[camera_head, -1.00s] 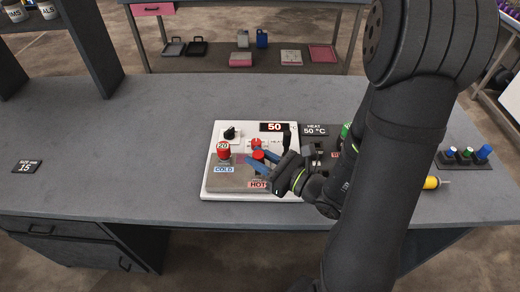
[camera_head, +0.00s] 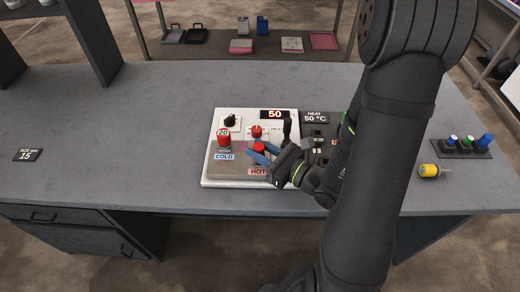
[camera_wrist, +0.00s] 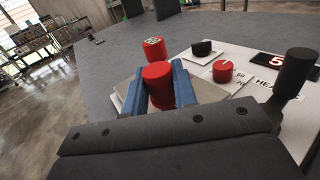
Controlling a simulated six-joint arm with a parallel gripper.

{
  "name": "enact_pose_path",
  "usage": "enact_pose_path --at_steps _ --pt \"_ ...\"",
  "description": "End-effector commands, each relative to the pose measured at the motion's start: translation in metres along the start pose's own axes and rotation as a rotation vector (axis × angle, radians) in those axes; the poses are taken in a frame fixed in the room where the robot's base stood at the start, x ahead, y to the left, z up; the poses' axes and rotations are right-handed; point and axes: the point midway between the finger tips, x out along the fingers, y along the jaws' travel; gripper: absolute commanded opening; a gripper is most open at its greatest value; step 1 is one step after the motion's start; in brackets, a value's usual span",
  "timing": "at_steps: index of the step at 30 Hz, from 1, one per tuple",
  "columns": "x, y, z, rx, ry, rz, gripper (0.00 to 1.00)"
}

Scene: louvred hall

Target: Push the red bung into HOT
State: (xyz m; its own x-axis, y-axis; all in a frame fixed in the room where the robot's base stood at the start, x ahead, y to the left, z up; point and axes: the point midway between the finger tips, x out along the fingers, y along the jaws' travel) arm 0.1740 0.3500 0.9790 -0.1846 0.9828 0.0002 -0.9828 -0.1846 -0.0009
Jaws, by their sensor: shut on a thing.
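The red bung (camera_head: 259,147) is upright between the blue fingers of my gripper (camera_head: 258,154), just behind the HOT label (camera_head: 258,171) on the board. In the wrist view the bung (camera_wrist: 157,85) stands between both fingers (camera_wrist: 160,92), its top clear above them. My gripper is shut on it. The fingers and wrist hide its foot, so I cannot tell how deep it sits in the HOT hole. A second red bung (camera_head: 224,138), topped with 20, stands behind the COLD label (camera_head: 224,156); it also shows in the wrist view (camera_wrist: 153,48).
The white board (camera_head: 207,177) carries a black knob (camera_head: 230,121), a red knob (camera_head: 256,131), a 50 display (camera_head: 274,114) and a black upright handle (camera_wrist: 297,74) close right of my gripper. A yellow object (camera_head: 429,171) lies at right.

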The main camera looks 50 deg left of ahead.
Motion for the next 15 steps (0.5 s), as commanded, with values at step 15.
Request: enact_pose_path --at_steps 15 --pt "0.0001 0.0 -0.0051 0.003 0.0 0.0 0.0"
